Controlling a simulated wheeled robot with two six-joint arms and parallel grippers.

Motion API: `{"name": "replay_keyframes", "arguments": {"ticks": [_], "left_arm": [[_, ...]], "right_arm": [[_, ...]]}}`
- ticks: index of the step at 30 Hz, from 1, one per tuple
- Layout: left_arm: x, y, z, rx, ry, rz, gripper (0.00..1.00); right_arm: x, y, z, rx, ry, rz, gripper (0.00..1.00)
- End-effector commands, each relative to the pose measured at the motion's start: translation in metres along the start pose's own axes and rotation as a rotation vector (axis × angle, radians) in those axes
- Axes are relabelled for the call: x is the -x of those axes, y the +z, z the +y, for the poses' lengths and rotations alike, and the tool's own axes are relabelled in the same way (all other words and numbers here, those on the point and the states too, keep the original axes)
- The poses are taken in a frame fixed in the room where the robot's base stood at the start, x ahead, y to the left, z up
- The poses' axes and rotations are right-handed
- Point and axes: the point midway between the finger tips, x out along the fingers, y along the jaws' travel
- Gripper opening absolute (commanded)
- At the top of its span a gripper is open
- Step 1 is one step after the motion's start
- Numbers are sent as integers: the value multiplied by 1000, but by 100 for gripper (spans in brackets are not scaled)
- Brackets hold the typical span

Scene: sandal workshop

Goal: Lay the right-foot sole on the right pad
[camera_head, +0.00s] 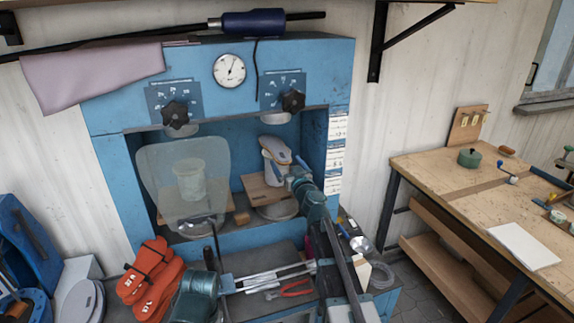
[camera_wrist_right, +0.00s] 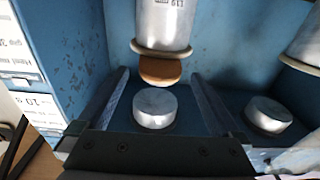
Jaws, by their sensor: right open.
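A flat sole-like piece with a pale top (camera_head: 275,148) lies on top of the right post inside the blue press. In the right wrist view a brown rounded piece (camera_wrist_right: 160,71), probably its edge, sits against the rim of a pale cylinder (camera_wrist_right: 165,25), which looks like the right pad's post. My right gripper (camera_head: 294,172) is beside the right post. In the right wrist view its two fingers (camera_wrist_right: 160,100) are spread with nothing between them. The rest of the piece is hidden there.
A clear shield (camera_head: 160,185) stands before the left post. Round metal rams (camera_wrist_right: 155,108) are close to my right fingers. Orange-red strapped soles (camera_head: 150,272) and red-handled pliers (camera_head: 290,289) lie in front of the press. A wooden workbench (camera_head: 440,185) stands right.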

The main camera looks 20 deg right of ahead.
Motion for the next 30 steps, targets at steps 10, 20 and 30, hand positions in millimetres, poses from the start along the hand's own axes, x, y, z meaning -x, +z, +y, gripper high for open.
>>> {"name": "replay_keyframes", "arguments": {"ticks": [10,20,30], "left_arm": [[0,0,0,0,0,0,50],[0,0,0,0,0,0,50],[0,0,0,0,0,0,50]], "right_arm": [[0,0,0,0,0,0,100],[2,0,0,0,0,0,100],[14,-1,0,1,0,0,100]]}}
